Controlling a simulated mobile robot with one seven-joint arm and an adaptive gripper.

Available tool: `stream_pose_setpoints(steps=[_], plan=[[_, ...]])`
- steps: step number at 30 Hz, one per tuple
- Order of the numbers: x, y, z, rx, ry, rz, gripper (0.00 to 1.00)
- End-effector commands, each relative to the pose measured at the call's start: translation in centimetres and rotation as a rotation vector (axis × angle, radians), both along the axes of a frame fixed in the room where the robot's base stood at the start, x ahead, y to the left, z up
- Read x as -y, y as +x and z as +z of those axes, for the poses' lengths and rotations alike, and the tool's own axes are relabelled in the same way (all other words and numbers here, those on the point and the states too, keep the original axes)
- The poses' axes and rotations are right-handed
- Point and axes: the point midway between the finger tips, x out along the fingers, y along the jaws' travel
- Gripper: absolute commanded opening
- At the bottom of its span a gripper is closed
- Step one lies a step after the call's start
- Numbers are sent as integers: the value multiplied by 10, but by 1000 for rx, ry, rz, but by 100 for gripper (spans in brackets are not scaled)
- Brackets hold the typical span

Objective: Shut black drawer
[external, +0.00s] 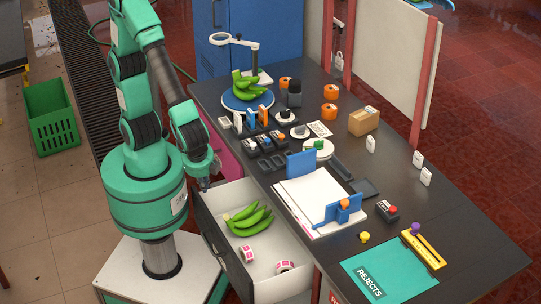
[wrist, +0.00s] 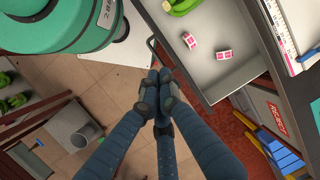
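The black drawer stands pulled out from the near left side of the workbench; its dark front panel (external: 223,251) faces left and has a bar handle. Inside its pale tray lie green bananas (external: 250,219) and two pink-and-white rolls (external: 284,266). My gripper (external: 205,186) is by the back corner of the drawer front, pointing down. In the wrist view my gripper's fingertips (wrist: 158,76) are together with nothing seen between them, just left of the drawer front (wrist: 187,58). I cannot tell whether they touch it.
The dark bench top (external: 470,225) holds a scale with bananas (external: 240,86), papers (external: 312,200), several small parts and a teal rejects mat (external: 388,270). A pink panel (external: 221,150) is behind the drawer. A green crate (external: 50,116) stands on the floor at left.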

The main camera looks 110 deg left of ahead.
Motion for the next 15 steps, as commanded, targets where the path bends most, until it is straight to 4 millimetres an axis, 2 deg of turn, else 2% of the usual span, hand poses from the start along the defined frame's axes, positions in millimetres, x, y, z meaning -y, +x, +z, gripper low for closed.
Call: stream_pose_setpoints(steps=[6,15], plan=[[26,-14,-39,-82,106,-123,0],[53,-38,-89,-169,258,-284,0]])
